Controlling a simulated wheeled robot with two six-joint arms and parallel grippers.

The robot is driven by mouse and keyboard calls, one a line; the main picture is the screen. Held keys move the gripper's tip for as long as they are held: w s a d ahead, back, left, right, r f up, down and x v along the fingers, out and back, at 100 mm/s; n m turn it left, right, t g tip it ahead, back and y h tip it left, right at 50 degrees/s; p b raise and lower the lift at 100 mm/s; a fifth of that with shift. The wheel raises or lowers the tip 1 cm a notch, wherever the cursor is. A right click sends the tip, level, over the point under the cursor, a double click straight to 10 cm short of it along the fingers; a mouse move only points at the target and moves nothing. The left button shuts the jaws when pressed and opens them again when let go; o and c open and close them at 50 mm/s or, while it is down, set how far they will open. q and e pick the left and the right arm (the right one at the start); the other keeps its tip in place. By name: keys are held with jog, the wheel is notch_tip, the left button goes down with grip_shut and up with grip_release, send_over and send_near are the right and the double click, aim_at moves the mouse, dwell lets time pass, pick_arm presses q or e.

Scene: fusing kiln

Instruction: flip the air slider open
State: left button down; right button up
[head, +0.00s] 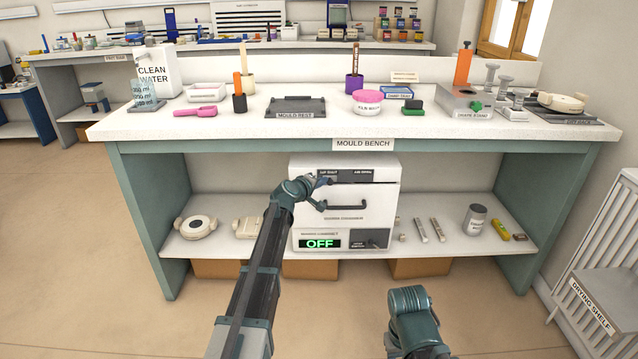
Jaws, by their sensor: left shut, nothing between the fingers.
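A white warming cabinet (375,203) stands on the shelf under the mould bench. A dark slot strip (356,176) with small lettering runs along its top front, where the air slider appears to be. The slider itself is too small and partly covered by my gripper to make out its position. Below is a dark bar handle (347,206). My left gripper (322,184) is shut and empty at the left end of the strip, in front of the cabinet. I cannot tell whether it touches. My right arm shows at the bottom, but its fingers do not.
The cabinet front has a green OFF display (319,243) and a dark switch panel (370,239). The bench top (240,126) overhangs the cabinet. A round white mould (196,227) and a grey tin (474,219) share the shelf. A drying shelf (598,295) stands at right.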

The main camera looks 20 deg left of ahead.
pick_arm(q)
jog(key=w+d, duration=0.3)
jog(key=d, duration=0.8)
jog(key=shift+d, duration=0.2)
jog(key=shift+w, duration=0.1)
jog(key=shift+a+r, duration=0.1)
jog(key=shift+r, duration=0.05)
pick_arm(e)
jog(key=shift+a+r, duration=0.1)
